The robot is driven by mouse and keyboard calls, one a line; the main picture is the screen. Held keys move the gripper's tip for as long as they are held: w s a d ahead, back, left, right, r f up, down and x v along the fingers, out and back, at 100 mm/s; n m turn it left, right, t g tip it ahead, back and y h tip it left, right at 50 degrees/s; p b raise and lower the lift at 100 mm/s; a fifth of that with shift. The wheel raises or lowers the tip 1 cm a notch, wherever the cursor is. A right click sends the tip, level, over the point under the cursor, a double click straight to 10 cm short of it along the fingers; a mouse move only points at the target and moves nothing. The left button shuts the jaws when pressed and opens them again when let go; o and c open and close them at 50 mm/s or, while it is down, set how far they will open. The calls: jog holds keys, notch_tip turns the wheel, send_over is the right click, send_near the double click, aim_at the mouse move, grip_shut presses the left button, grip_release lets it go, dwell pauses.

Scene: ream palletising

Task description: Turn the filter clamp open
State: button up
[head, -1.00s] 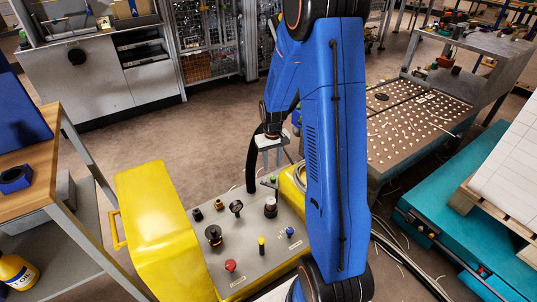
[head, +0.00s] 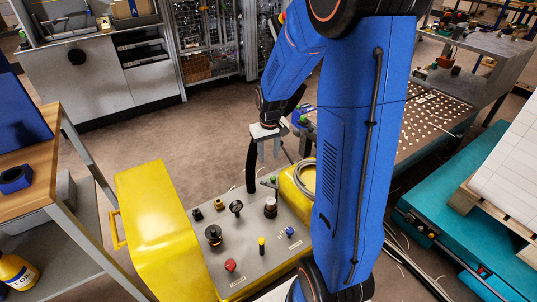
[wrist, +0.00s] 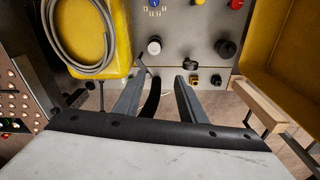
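The control panel (head: 240,251) is a grey plate with several knobs, on a yellow machine. No readable label tells me which fitting is the filter clamp. A black T-shaped knob (head: 237,207) stands near the panel's far edge, and a grey-and-black round knob (head: 270,207) is to its right. My gripper (head: 269,158) is above and beyond the panel's far edge, fingers pointing down.
A yellow housing (head: 155,220) stands left of the panel. A coiled grey hose (wrist: 75,35) lies on a yellow part. A workbench (head: 25,145) is at left and a teal platform (head: 440,215) at right.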

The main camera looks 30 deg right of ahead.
jog(key=c, duration=0.4)
jog(key=shift+w+a+f, duration=0.15)
jog(key=shift+a+f, duration=0.05)
jog(key=shift+f, duration=0.15)
jog(key=c, duration=0.4)
jog(key=w+a+f, duration=0.1)
jog(key=f, duration=0.2)
jog(key=w+f+m+t, duration=0.1)
jog(key=f, duration=0.2)
jog(key=w+a+f+m+t, duration=0.1)
jog(key=f, duration=0.3)
jog(key=shift+w+a+f, duration=0.1)
jog(key=shift+w+a, duration=0.2)
jog(key=shift+a, duration=0.05)
grip_shut()
jog(key=m+h, duration=0.2)
send_near(265, 182)
jog(key=s+a+f, duration=0.1)
jog(key=s+f, duration=0.2)
jog(key=f, duration=0.4)
jog(key=shift+w+d+r+t, duration=0.15)
jog(key=shift+w+d, duration=0.25)
jog(key=shift+w, duration=0.45)
jog(key=shift+w+d+f+t, duration=0.1)
jog(key=shift+w+d+t, duration=0.25)
jog(key=shift+w, duration=0.55)
